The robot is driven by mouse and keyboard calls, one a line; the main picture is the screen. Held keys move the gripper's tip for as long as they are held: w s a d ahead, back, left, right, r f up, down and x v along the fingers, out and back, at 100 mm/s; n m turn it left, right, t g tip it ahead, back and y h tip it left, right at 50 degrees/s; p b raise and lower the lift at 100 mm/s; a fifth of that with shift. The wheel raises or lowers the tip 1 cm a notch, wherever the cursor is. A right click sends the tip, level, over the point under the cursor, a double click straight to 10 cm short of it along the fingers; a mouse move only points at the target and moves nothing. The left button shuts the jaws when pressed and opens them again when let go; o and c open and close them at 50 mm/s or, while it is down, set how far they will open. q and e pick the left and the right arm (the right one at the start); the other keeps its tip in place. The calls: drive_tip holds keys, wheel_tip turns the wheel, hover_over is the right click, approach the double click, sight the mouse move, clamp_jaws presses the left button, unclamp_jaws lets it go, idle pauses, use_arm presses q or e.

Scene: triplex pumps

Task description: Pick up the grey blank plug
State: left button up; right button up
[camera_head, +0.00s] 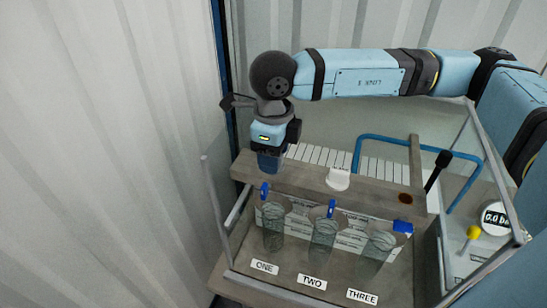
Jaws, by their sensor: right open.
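My right gripper (269,162) hangs from the arm that comes in from the right. My left gripper is not in view.
Three clear cylinders stand below the ledge, behind labels ONE (264,267), TWO (312,282) and THREE (362,297), with blue parts at their tops. A white fitting (338,179) sits on the ledge. A blue pipe (390,139), a gauge (495,219) and a yellow-topped valve (473,233) are at the right.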

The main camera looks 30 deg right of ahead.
drive_tip(key=shift+f, duration=0.1)
drive_tip(key=shift+c, duration=0.5)
clamp_jaws()
wheel_tip(320, 180, up, 20)
drive_tip(key=b, duration=0.3)
drive_tip(key=shift+s, duration=0.1)
